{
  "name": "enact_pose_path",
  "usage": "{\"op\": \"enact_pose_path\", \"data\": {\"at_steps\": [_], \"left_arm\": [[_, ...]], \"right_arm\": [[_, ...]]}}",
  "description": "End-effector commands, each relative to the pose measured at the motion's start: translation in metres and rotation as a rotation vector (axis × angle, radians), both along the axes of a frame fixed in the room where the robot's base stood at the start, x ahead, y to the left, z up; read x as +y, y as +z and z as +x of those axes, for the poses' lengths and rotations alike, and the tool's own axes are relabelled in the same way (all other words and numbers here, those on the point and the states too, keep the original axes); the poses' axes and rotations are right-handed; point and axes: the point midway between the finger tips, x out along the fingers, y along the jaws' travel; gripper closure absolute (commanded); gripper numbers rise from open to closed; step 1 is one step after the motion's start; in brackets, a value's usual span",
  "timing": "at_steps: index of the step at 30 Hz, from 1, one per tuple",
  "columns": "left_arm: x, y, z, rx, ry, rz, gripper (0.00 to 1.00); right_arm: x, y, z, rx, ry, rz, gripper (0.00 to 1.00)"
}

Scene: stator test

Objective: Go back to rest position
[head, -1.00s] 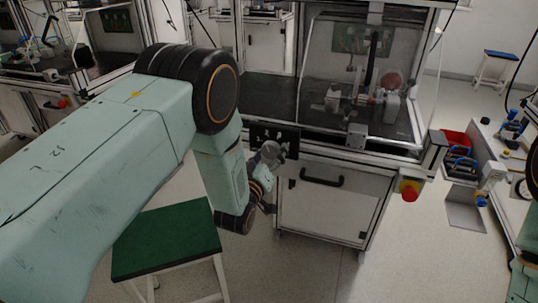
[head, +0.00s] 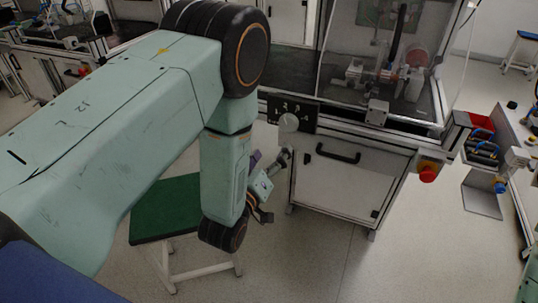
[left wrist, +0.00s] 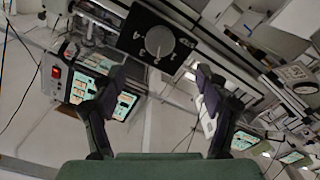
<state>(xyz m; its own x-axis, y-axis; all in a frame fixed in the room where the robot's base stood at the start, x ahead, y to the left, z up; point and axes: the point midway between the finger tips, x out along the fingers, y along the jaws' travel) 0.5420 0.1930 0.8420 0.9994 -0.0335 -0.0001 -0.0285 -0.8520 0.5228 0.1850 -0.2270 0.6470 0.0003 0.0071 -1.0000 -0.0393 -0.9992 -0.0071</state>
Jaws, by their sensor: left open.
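My left arm (head: 120,120) reaches in from the left and bends down at the elbow. My left gripper (head: 268,182) hangs in front of the test bench, below and apart from a round grey knob (head: 289,122) on a black panel (head: 305,112). In the left wrist view, the open, empty fingers of my left gripper (left wrist: 160,75) point towards the panel, and the knob (left wrist: 160,41) with its markings shows beyond them. My right gripper is out of view.
The bench cabinet (head: 345,185) with a black handle stands right of my gripper. A red emergency button (head: 427,172) juts from its right corner. A green-topped stool (head: 160,212) stands beneath my arm. Open floor (head: 400,265) lies at the front right.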

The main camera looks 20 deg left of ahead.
Motion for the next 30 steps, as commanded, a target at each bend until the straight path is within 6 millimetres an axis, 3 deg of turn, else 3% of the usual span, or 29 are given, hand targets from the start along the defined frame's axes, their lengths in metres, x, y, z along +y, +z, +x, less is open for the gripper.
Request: {"op": "enact_pose_path", "data": {"at_steps": [19, 22, 25, 29, 30], "left_arm": [[0.0, -0.004, -0.005, 0.019, 0.0, 0.033, 0.25], [0.001, -0.028, -0.01, 0.128, -0.006, 0.108, 0.25], [0.004, -0.07, -0.034, 0.333, -0.03, 0.216, 0.25], [0.015, -0.128, -0.091, 0.645, -0.091, 0.346, 0.25], [0.018, -0.143, -0.113, 0.741, -0.116, 0.378, 0.25]], "right_arm": [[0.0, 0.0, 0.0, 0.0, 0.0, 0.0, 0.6], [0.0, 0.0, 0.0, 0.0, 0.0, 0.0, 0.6], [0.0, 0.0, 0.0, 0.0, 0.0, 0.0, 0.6], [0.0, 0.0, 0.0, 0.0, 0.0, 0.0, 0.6], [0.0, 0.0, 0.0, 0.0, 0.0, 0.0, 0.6]]}}
